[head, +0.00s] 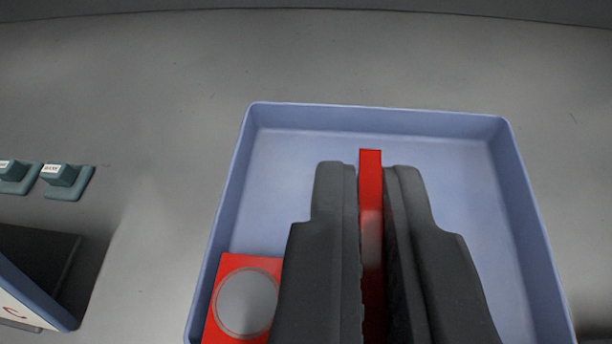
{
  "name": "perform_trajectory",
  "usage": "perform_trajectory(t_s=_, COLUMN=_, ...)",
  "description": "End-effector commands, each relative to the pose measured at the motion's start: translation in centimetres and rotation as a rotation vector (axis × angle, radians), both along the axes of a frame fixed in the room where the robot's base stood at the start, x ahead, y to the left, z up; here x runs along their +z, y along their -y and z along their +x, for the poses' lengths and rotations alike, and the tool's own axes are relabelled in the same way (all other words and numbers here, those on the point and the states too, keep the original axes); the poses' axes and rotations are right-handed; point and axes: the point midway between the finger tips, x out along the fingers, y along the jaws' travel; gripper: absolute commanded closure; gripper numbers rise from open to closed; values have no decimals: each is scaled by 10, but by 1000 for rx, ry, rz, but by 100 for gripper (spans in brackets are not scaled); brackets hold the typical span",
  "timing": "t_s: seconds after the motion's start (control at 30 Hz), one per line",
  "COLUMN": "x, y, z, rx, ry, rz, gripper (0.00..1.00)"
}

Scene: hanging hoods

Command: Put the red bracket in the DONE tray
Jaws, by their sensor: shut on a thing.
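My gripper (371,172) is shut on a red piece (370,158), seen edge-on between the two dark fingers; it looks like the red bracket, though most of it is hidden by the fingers. The gripper is over the blue tray (380,118). Whether the held piece touches the tray floor cannot be told. A red square with a grey disc (246,301) shows at the lower left of the tray, partly behind the left finger; whether it is joined to the held piece is hidden. No DONE label is visible on the tray.
Two small teal blocks with white labels (62,174) stand on the grey surface at the left. A dark-sided object with a white, red-marked face (14,309) is at the lower left. The tray's back and right floor are clear.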

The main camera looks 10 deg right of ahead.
Motion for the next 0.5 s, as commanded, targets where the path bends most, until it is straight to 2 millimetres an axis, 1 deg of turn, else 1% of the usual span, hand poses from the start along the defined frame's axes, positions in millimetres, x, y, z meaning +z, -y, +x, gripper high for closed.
perform_trajectory(t_s=0.3, x=0, y=-2, z=12, rx=1, ry=2, rz=0, gripper=100)
perform_trajectory(t_s=0.5, x=-26, y=-1, z=11, rx=-2, ry=1, rz=-3, gripper=100)
